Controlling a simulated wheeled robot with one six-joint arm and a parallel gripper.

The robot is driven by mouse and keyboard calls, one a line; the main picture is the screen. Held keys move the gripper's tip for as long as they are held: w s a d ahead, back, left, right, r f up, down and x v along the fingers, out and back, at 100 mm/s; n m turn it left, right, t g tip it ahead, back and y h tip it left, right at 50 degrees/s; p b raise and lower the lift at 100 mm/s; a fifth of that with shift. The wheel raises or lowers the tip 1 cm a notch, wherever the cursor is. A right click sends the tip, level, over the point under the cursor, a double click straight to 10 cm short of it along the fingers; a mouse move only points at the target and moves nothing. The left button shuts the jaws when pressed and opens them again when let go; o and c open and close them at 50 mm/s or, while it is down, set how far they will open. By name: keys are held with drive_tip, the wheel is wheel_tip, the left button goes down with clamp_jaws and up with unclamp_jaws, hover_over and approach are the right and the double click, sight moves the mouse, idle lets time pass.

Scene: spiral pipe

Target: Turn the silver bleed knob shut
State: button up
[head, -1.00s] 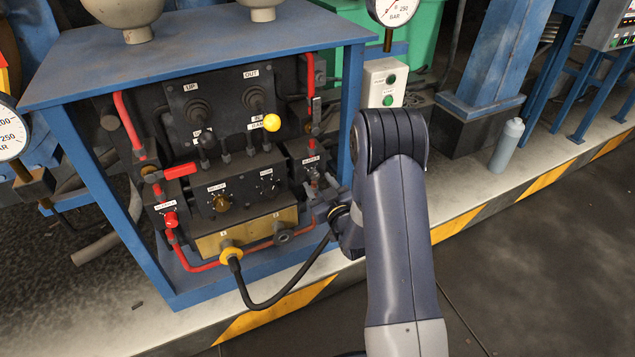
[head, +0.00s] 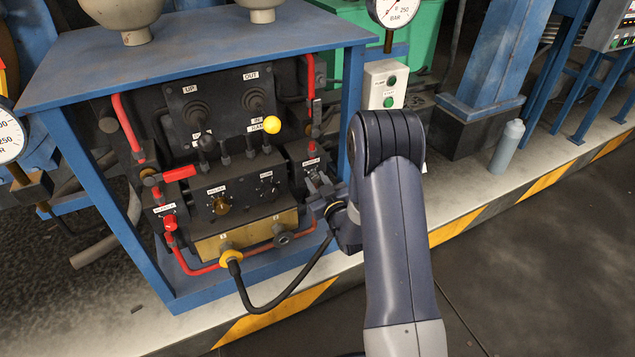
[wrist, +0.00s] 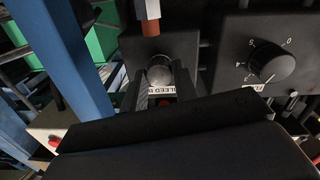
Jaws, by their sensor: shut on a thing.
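The silver bleed knob (wrist: 160,72) is a round metal knob on a dark block, under a label reading "BLEED". In the wrist view it lies between the two fingertips of my gripper (wrist: 160,80), which is shut on it from both sides. In the head view my gripper (head: 320,187) reaches the right side of the hydraulic panel, below the bleed label. There the knob is mostly hidden by the fingers, and its turn angle cannot be read.
A black dial knob (wrist: 270,62) sits beside it on the panel. A yellow-tipped lever (head: 271,125) stands up and left. A black hose (head: 285,302) loops below my gripper. The blue frame post (head: 352,105) stands close on the right.

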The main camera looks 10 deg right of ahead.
drive_tip(key=shift+f+b, duration=0.15)
drive_tip(key=shift+b, duration=0.4)
drive_tip(key=n+b, duration=0.1)
drive_tip(key=b, duration=0.1)
drive_tip(key=n+b, duration=0.2)
drive_tip(key=shift+f, duration=0.25)
drive_tip(key=n+b, duration=0.3)
drive_tip(key=b, duration=0.1)
drive_tip(key=shift+r+n+b, duration=0.15)
drive_tip(key=shift+n+b, duration=0.15)
drive_tip(key=shift+n, duration=0.1)
drive_tip(key=n+b, duration=0.1)
drive_tip(key=n, duration=0.1)
drive_tip(key=shift+r+n, duration=0.1)
drive_tip(key=shift+n, duration=0.3)
drive_tip(key=n, duration=0.2)
drive_tip(key=shift+n+y, duration=0.4)
drive_tip(key=n, duration=0.5)
drive_tip(key=shift+n, duration=0.4)
drive_tip(key=o, duration=1)
drive_tip(key=shift+c, duration=0.2)
